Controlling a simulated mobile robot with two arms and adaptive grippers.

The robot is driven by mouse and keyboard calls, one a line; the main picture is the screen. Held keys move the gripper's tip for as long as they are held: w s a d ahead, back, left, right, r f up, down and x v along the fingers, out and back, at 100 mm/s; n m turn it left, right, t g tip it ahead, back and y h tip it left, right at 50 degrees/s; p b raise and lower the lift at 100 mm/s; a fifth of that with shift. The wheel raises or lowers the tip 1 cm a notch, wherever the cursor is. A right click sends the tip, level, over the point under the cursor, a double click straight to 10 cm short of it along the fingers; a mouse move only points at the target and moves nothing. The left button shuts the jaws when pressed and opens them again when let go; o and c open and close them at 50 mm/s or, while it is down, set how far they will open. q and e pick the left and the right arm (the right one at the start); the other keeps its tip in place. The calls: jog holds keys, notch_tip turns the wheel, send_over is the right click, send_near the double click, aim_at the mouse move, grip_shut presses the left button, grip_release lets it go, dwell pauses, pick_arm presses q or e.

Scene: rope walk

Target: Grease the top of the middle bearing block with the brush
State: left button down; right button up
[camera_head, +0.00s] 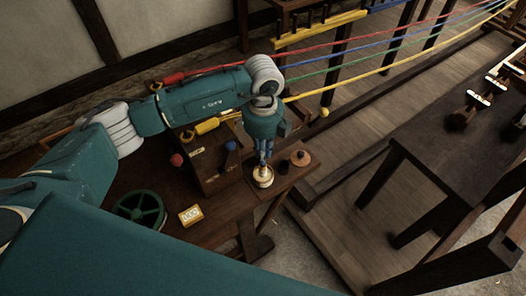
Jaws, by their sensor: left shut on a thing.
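My left gripper (264,160) points straight down over the small table's right corner. It is shut on what looks like the brush, which is mostly hidden by the fingers and by a small pale round pot (263,178) right below. I cannot tell whether the bristles touch the grease. On the dark bench (440,140) at the right are small dark fittings with pale bars, perhaps bearing blocks; one pale bar (478,98) shows clearly. I cannot tell which is the middle block. My right gripper is not in view.
A brown round item (300,158) stands right of the pot. Red, blue, green and yellow ropes (385,68) stretch to the upper right.

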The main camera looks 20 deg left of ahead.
pick_arm(q)
jog(key=shift+r+p, duration=2.05)
jog(key=shift+r, duration=1.45)
